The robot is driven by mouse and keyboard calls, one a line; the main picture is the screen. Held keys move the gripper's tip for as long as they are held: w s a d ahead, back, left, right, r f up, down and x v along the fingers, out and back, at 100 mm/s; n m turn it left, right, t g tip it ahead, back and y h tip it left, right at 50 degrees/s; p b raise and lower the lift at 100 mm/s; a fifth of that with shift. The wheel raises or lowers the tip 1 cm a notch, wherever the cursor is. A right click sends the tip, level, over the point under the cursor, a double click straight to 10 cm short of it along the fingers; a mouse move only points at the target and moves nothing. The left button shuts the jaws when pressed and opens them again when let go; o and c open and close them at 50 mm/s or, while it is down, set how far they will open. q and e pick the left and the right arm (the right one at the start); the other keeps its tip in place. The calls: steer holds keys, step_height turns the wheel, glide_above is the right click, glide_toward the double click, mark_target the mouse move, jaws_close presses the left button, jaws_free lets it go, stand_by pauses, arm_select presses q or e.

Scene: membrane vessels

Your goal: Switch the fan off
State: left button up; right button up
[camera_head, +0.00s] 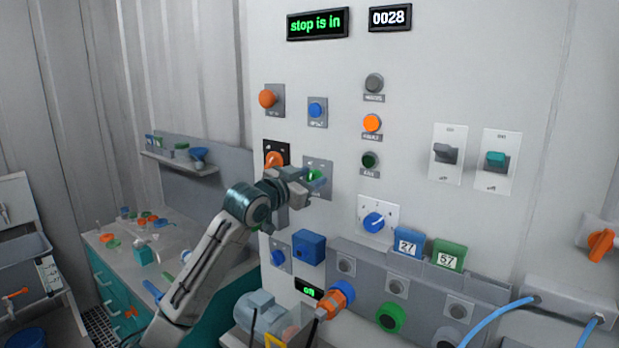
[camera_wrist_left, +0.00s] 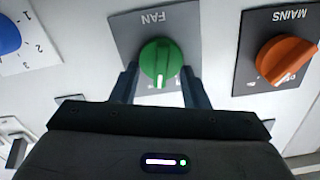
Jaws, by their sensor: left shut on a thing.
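The fan switch is a green rotary knob (camera_wrist_left: 160,60) on a grey plate marked FAN (camera_wrist_left: 153,18). In the wrist view the label appears upside down, and the white mark on the knob points away from it. My left gripper (camera_wrist_left: 160,72) has one finger on each side of the knob and is shut on it. In the head view the green knob (camera_head: 318,176) is partly hidden by my left gripper (camera_head: 303,184). My right gripper is not in view.
The orange MAINS knob (camera_wrist_left: 287,60) sits close beside the fan plate. A blue numbered dial (camera_head: 374,222) is lower right. Buttons and two toggle switches (camera_head: 446,153) are on the wall. A display reads "stop is in" (camera_head: 317,24). A cluttered bench (camera_head: 110,262) stands at left.

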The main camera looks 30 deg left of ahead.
arm_select(q)
steer(key=n, duration=0.4)
steer(key=shift+a+n+p, duration=0.25)
steer(key=shift+n+p, duration=0.05)
steer(key=n, duration=0.4)
steer(key=shift+a, duration=0.2)
steer(key=shift+n, duration=0.3)
steer(key=o, duration=1)
steer(key=shift+c, duration=0.2)
steer(key=shift+s, duration=0.1)
steer(key=s+b, duration=0.7)
steer(key=s, duration=0.3)
steer(key=shift+s+a, duration=0.25)
steer(key=shift+a, duration=0.2)
